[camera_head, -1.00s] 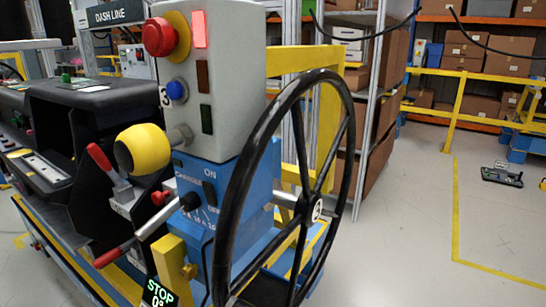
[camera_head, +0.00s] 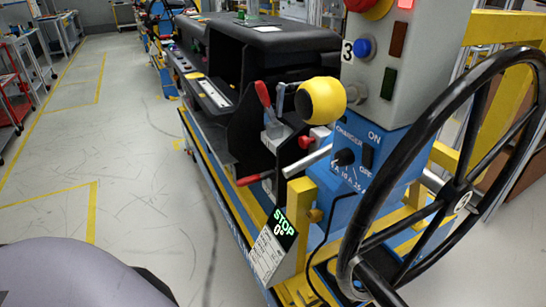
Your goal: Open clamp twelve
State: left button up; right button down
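A toggle clamp with an upright red handle (camera_head: 263,95) stands on a black plate beside the dashboard module, left of the yellow knob. A label on its metal body is too small to read, so I cannot tell if it is clamp twelve. Below it, a lever with a red tip (camera_head: 249,181) points left. A small red knob (camera_head: 306,142) sits to the right. The black dashboard module (camera_head: 262,38) is on the blue and yellow line behind the clamp. Neither gripper is in view.
A grey control box (camera_head: 392,70) on a blue base stands at the right, with a yellow ball knob (camera_head: 322,98) and a large black handwheel (camera_head: 440,190) in front. A STOP sign (camera_head: 281,228) hangs low. The floor (camera_head: 130,130) at left is open.

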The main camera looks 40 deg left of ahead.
aim_at(246, 182)
jog(key=u, duration=1.25)
jog(key=j+z, duration=0.15)
jog(key=z, duration=0.35)
jog(key=i+j+z, duration=0.1)
jog(key=z, duration=0.4)
jog(key=j+z, duration=0.4)
jog(key=j, duration=0.45)
jog(key=k+j+z, duration=0.1)
jog(key=j, duration=0.55)
jog(key=k+j, duration=0.1)
jog(key=j, duration=0.6)
jog(key=i+z, duration=0.05)
